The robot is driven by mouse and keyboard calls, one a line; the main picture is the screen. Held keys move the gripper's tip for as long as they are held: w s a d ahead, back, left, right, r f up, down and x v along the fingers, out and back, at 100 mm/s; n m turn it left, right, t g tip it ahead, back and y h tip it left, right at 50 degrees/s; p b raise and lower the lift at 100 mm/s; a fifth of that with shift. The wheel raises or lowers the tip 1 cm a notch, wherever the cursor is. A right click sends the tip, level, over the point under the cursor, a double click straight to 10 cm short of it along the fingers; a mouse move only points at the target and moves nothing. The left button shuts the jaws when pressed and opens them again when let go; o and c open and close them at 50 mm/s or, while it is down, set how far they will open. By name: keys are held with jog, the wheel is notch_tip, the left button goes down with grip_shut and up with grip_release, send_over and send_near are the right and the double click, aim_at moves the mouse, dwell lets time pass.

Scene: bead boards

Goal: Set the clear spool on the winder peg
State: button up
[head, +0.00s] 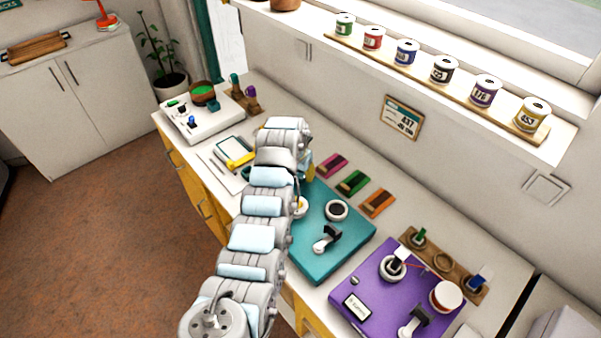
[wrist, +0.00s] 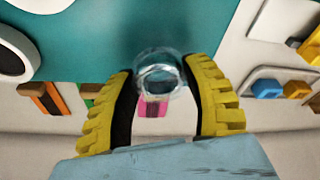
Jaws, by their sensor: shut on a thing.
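In the wrist view, my gripper (wrist: 160,72) has its yellow ribbed fingers closed on the sides of a small clear spool (wrist: 158,84), with the spool's round open end facing the camera. In the head view, my arm hides most of the gripper; only a yellow bit of it (head: 309,166) shows beside the back of the teal board (head: 305,262). The clear spool cannot be made out there. The teal board carries a black-and-white round part (head: 336,210) and a black-and-white crank (head: 326,239). I cannot tell which part is the winder peg.
A purple board (head: 366,284) with a crank, a ringed post and a white-and-red spool (head: 446,296) stands at front right. Pink, green and orange cards (head: 377,203) lie behind the teal board. A white device (head: 196,125) stands at far left. Numbered spools (head: 445,70) line the sill.

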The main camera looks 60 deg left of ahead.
jog(key=shift+f, duration=0.25)
jog(key=shift+f, duration=0.35)
jog(key=shift+f, duration=0.45)
jog(key=o, duration=1)
jog(key=shift+r, duration=0.15)
jog(key=shift+r+p, duration=1.3)
jog(key=shift+r, duration=2.1)
